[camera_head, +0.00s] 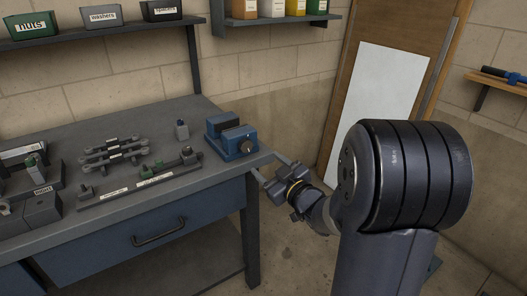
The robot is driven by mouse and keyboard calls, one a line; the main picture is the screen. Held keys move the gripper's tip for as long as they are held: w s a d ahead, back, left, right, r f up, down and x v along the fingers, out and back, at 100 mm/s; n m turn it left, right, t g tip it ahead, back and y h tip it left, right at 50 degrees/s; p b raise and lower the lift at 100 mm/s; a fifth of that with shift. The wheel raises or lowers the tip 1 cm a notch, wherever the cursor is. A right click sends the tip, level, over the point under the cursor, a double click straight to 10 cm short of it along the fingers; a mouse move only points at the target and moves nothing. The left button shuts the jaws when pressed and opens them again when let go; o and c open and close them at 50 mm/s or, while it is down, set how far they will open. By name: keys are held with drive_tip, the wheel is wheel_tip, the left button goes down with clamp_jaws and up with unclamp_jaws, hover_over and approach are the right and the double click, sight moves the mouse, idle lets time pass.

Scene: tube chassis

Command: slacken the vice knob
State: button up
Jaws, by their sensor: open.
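A blue vice (220,128) sits on the right front corner of the grey workbench. Its dark round knob (245,147) is on the side facing the bench's right front edge. My gripper (268,165) is open and empty just off the bench's corner, to the right of and below the knob in the picture. Its two fingers point toward the vice and seem apart from the knob. The exact gap between them is hard to judge.
Bins marked nuts (30,27) and washers (101,17) stand on a shelf above. A drawer (150,240) is shut below.

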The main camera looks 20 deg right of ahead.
sight(248, 148)
drive_tip(key=x, duration=1)
drive_tip(key=shift+c, duration=0.3)
drive_tip(key=c, duration=0.9)
